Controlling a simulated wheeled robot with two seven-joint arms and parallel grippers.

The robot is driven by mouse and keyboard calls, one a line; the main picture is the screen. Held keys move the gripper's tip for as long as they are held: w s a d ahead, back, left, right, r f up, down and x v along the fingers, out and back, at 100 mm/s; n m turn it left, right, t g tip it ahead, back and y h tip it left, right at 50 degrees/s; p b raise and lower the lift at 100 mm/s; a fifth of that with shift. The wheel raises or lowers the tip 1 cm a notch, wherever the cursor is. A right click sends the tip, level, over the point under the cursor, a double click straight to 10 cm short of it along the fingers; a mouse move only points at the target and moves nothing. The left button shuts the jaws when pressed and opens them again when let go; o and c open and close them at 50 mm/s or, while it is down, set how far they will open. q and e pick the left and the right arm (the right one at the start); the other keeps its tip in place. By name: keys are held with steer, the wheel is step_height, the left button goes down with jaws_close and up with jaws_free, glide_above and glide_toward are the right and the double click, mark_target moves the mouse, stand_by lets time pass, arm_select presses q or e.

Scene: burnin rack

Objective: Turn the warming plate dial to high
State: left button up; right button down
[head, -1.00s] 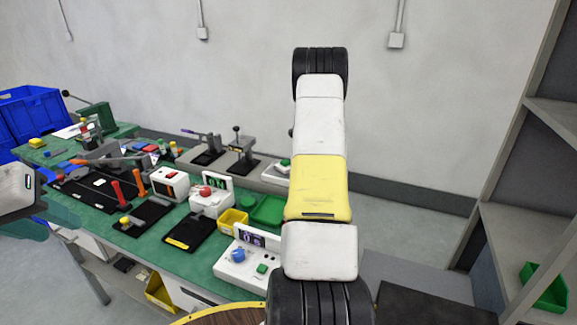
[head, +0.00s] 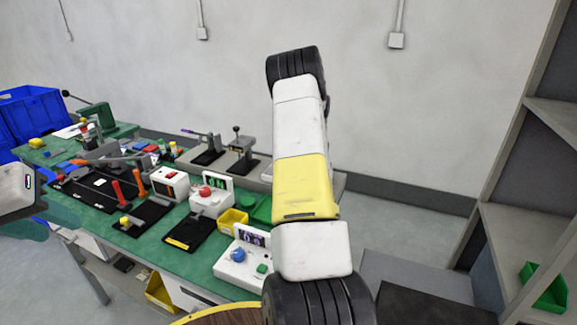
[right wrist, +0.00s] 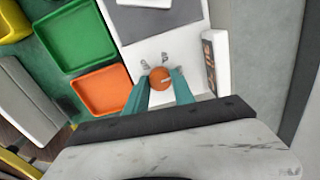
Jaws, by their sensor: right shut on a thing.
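The warming plate is a white unit (right wrist: 138,52) with a grey top plate (right wrist: 175,8) and an orange dial (right wrist: 160,77), seen in the right wrist view. My right gripper (right wrist: 159,84) has its teal fingers on both sides of the dial and is shut on it. Small marks sit on the panel beyond the dial, too small to read. A dark display (right wrist: 209,58) with orange signs is at the right of the unit. In the head view my right arm hides the dial and right gripper. My left gripper (head: 45,218) is at the left edge, partly cut off.
A green tray (right wrist: 76,38) and an orange tray (right wrist: 100,90) lie left of the unit. In the head view, the green bench (head: 150,250) holds a white box with a blue knob (head: 238,256), one with a red knob (head: 206,191), and a yellow bin (head: 233,219).

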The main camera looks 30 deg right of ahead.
steer(key=shift+m, duration=0.4)
steer(key=c, duration=1.1)
jaws_free()
steer(key=shift+o, duration=0.2)
steer(key=shift+r, duration=3.9)
